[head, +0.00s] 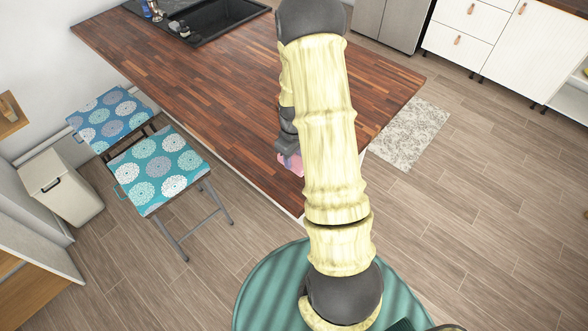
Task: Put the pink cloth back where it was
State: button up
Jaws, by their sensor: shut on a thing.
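A small piece of the pink cloth (292,162) shows in the head view, just left of my arm, near the front edge of the wooden counter (220,85). My gripper (287,150) is shut on the cloth; its fingers are mostly hidden behind my arm. The rest of the cloth is hidden too. I cannot tell whether the cloth touches the counter or hangs above it.
A black sink (215,22) is set in the counter's far left. Two stools with patterned cushions (160,168) (108,118) and a beige bin (62,190) stand left. A grey rug (410,135) lies right. The counter's middle is clear.

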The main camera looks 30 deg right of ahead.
jog(key=shift+f, duration=1.35)
jog(key=shift+p, duration=0.3)
jog(key=shift+w+f+p, duration=0.1)
jog(key=shift+f+p, duration=0.65)
jog(key=shift+f, duration=1.3)
jog(key=shift+f, duration=0.15)
jog(key=o, duration=0.9)
jog(key=shift+o, duration=0.2)
